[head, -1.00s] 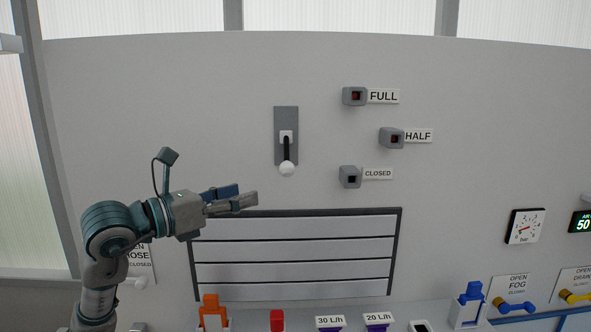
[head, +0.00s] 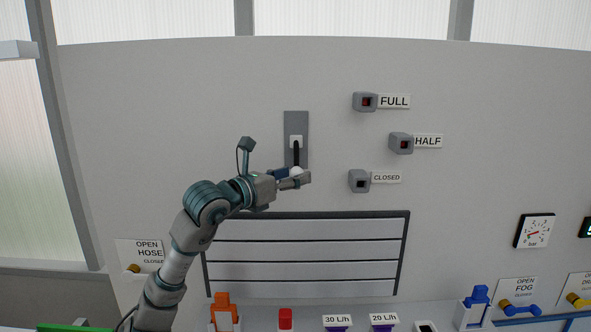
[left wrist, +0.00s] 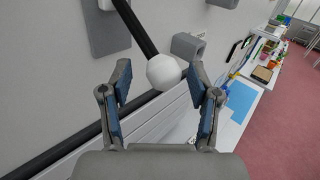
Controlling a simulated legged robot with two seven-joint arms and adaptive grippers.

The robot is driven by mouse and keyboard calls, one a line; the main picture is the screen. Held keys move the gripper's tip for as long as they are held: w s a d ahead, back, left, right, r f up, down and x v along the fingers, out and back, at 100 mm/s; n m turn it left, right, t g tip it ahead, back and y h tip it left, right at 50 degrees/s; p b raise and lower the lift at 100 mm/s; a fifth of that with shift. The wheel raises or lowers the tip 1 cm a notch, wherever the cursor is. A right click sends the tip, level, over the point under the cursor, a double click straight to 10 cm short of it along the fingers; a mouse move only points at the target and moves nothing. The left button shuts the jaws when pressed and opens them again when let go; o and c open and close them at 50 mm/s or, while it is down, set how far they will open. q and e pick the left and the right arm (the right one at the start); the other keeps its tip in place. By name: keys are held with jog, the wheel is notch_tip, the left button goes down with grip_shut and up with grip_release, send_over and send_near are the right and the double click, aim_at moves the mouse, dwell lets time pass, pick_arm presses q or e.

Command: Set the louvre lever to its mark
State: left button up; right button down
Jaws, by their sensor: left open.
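The louvre lever (head: 296,152) is a black rod with a white ball knob, hanging down from a grey wall plate (head: 289,122). My left gripper (head: 294,177) is at the knob in the head view, partly covering it. In the left wrist view the white knob (left wrist: 163,72) sits between the two open fingers (left wrist: 160,80), with a gap on each side. Grey marker boxes labelled FULL (head: 365,102), HALF (head: 401,143) and CLOSED (head: 359,181) are on the wall to the right. The right gripper is not in view.
The louvre panel (head: 305,250) is below the lever, its slats shut. Orange (head: 224,312), red (head: 285,319) and blue (head: 479,306) items stand on a ledge along the bottom. A pressure gauge (head: 535,231) hangs at the right.

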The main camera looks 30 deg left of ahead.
pick_arm(q)
jog(key=shift+w+d, duration=0.2)
jog(key=shift+w, duration=0.45)
jog(key=shift+s, duration=0.1)
grip_shut()
jog(key=shift+d, duration=0.1)
